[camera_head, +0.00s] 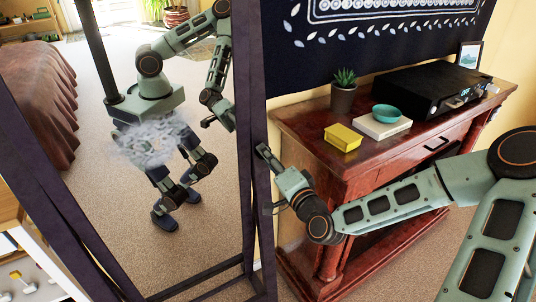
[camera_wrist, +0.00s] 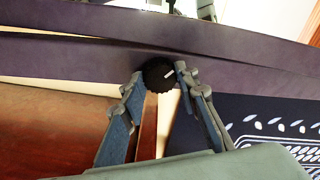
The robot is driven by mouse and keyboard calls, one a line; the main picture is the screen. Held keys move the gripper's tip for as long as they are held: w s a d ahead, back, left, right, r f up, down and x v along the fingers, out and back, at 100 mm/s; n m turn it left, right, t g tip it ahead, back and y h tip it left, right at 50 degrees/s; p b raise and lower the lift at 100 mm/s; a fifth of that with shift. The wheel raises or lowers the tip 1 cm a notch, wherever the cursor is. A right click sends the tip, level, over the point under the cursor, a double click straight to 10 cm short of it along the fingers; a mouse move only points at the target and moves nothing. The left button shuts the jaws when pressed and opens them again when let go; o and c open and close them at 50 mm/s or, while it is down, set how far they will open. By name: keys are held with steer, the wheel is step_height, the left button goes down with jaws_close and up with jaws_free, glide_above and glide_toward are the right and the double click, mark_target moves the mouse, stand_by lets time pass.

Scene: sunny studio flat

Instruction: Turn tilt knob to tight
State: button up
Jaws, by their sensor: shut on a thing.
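The tilt knob (camera_wrist: 159,76) is a round black knob with a ridged rim and a pale pointer mark. It sits on the dark purple frame of the standing mirror (camera_head: 251,190), and the pointer slants to the upper right in the wrist view. My gripper (camera_wrist: 159,79) has one finger on each side of the knob and is shut on it. In the head view my gripper (camera_head: 265,152) reaches the mirror's right upright, and the knob is hidden there. I cannot read any tight or loose marking.
The red wooden cabinet (camera_head: 300,127) stands close to the right of my gripper. It bears a plant (camera_head: 343,91), a yellow box (camera_head: 343,137), a teal bowl (camera_head: 387,113) and a black device (camera_head: 430,86). The mirror glass (camera_head: 200,230) reflects me. Carpet shows below.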

steer(key=shift+r+m+g+h+p, duration=0.25)
steer(key=shift+m+p, duration=0.6)
steer(key=shift+m, duration=1.7)
steer(key=shift+f+m+g+h+p, duration=0.15)
steer(key=shift+m+h+p, duration=0.5)
steer(key=shift+m, duration=1.9)
steer(key=o, duration=1.1)
steer(key=shift+o, duration=0.2)
steer(key=shift+r, duration=0.1)
